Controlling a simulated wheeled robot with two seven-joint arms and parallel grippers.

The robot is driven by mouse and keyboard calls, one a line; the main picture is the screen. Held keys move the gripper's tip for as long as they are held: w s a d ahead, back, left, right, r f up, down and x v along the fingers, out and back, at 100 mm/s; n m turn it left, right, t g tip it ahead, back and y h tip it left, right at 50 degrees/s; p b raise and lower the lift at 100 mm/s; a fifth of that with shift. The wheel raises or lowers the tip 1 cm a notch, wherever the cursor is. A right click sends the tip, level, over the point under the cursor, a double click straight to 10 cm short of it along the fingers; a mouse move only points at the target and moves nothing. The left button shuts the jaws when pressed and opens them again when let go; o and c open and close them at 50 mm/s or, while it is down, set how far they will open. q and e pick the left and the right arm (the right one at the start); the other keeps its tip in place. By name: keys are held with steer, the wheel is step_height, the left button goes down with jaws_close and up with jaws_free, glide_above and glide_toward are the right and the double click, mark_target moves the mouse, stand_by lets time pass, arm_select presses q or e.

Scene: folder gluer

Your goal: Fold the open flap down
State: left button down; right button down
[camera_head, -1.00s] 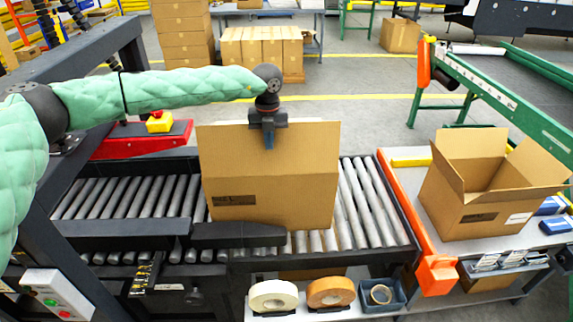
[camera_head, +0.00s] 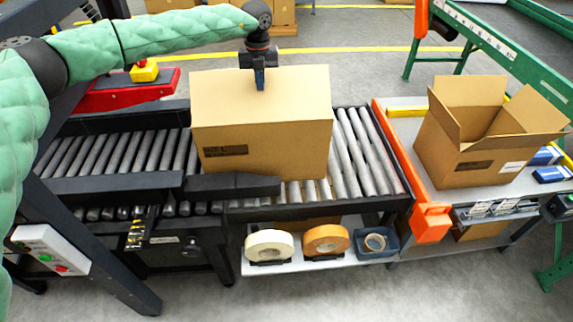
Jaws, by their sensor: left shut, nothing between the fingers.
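A brown cardboard box (camera_head: 265,150) sits on the roller conveyor, with a dark label on its front. Its upper panel (camera_head: 225,97) spans the full width of the box; I cannot tell whether it lies flat or is still raised. My left gripper (camera_head: 260,80) points down at the middle of this panel near its far edge, shut and empty. Its fingertips overlap the panel in the view; contact is unclear. My right gripper is not in view.
The roller conveyor (camera_head: 362,150) has bare rollers on both sides of the box. An open box (camera_head: 465,160) stands on the right table, beyond an orange rail (camera_head: 392,150). Tape rolls (camera_head: 268,245) lie on a shelf below. A red stand (camera_head: 125,92) is at the left.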

arm_select(q)
steer(key=shift+w, duration=0.3)
steer(key=shift+f, duration=0.1)
steer(key=shift+w+f+b, duration=0.8)
steer(key=shift+f+b, duration=0.1)
steer(key=shift+b, duration=0.05)
steer(key=shift+w+f+b, duration=0.35)
steer(key=shift+w+f, duration=0.05)
steer(key=shift+w, duration=0.25)
steer(key=shift+w+f+b, duration=0.35)
steer(key=shift+f+b, duration=0.3)
steer(key=shift+f, duration=0.15)
steer(key=shift+w+f+b, duration=0.4)
steer(key=shift+w+f, duration=0.05)
steer(key=shift+f, duration=0.1)
